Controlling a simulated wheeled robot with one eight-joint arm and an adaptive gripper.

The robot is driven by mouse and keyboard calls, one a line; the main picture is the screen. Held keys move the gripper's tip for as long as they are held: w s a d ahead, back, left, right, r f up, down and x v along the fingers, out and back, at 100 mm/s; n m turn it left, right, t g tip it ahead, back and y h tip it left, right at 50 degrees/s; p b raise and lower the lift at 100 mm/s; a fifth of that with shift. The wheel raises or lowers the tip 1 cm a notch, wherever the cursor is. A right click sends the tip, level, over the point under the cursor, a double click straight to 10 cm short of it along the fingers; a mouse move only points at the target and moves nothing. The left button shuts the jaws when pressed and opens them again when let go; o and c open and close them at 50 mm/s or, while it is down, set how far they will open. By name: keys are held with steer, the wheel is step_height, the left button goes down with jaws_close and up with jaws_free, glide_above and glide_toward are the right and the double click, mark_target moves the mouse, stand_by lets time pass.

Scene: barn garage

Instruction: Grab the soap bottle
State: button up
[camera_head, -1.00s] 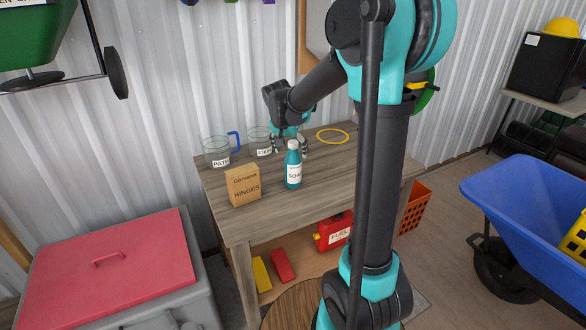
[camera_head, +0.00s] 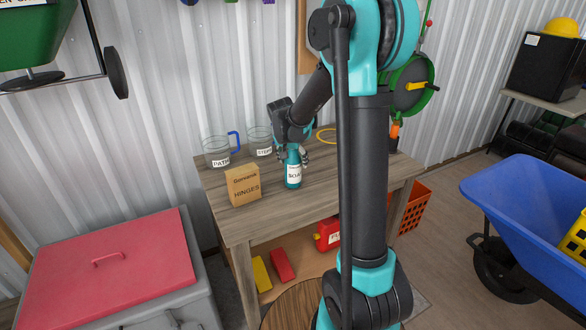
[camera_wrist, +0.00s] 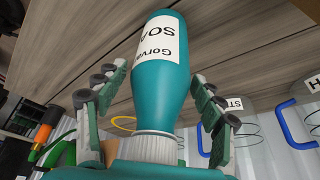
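The teal soap bottle (camera_head: 293,177) with a white label stands upright on the wooden workbench. My gripper (camera_head: 294,157) is at the bottle's top in the head view. In the wrist view the bottle (camera_wrist: 160,85) lies between the two fingers of my gripper (camera_wrist: 157,78), its ribbed white cap close to the palm. The fingers are open, one on each side of the bottle, with small gaps visible. My gripper hides part of the bottle's top in the head view.
On the workbench (camera_head: 260,221), a brown hinges box (camera_head: 243,186) stands left of the bottle. A clear jug with a blue handle (camera_head: 217,152) and a glass jar (camera_head: 259,141) stand behind. A yellow ring (camera_head: 325,136) lies behind my gripper.

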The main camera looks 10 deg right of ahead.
steer(key=c, duration=0.8)
steer(key=shift+r, duration=0.1)
